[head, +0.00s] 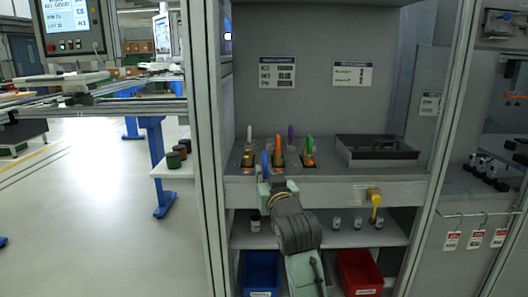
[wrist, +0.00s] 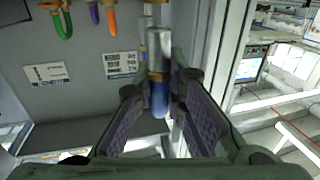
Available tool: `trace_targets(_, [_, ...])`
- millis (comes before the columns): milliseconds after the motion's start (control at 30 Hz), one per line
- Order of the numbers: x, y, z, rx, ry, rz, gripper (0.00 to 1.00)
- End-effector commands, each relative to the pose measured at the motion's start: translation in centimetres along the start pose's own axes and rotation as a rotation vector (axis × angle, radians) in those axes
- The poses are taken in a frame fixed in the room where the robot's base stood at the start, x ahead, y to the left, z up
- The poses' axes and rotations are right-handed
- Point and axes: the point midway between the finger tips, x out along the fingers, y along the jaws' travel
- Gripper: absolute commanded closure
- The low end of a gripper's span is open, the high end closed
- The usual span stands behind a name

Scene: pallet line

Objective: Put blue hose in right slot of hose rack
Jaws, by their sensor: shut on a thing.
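The blue hose (head: 265,164) stands upright in my gripper, in front of the shelf with the hoses. In the wrist view, the blue hose (wrist: 160,98) with its silver metal end is between the two fingers of my gripper (wrist: 160,105), which is shut on it. Behind it on the shelf, a green hose (head: 309,144) stands at the right in an orange-and-dark holder and an orange hose (head: 278,144) in the middle. A purple hose (head: 290,134) stands between them, further back. My gripper partly hides the shelf front; the rack's slots are too small to tell apart.
An open dark tray (head: 345,155) sits right of the hoses. A yellow fitting (head: 375,200) projects from the shelf front. Below are small bottles, a blue bin (head: 261,270) and a red bin (head: 360,272). Cabinet posts (head: 203,150) stand at both sides.

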Motion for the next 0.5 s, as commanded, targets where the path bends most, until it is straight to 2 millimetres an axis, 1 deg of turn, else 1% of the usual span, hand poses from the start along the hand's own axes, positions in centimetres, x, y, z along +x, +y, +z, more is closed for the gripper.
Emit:
trace_targets(33, [0.8,0.3,2.4,0.009,-0.01,-0.004,1.0])
trace_targets(67, [1.1,0.4,3.6,0.009,-0.01,-0.005,1.0])
trace_targets(100, [1.7,0.7,5.5,0.01,-0.011,-0.006,1.0])
trace_targets(167, [2.3,0.9,8.7,0.011,-0.013,-0.003,1.0])
trace_targets(200, [2.7,1.0,10.8,0.011,-0.012,0.002,1.0])
trace_targets(267, [3.0,1.2,14.3,0.012,-0.013,0.013,1.0])
trace_targets(300, [3.0,1.2,16.6,0.011,-0.013,0.023,1.0])
trace_targets(367, [2.9,1.2,20.0,0.009,-0.013,0.042,1.0])
trace_targets(400, [2.6,1.2,22.4,0.009,-0.014,0.056,1.0])
trace_targets(467, [2.1,1.0,25.9,0.009,-0.015,0.08,1.0])
trace_targets(500, [1.6,0.8,28.1,0.008,-0.013,0.097,1.0])
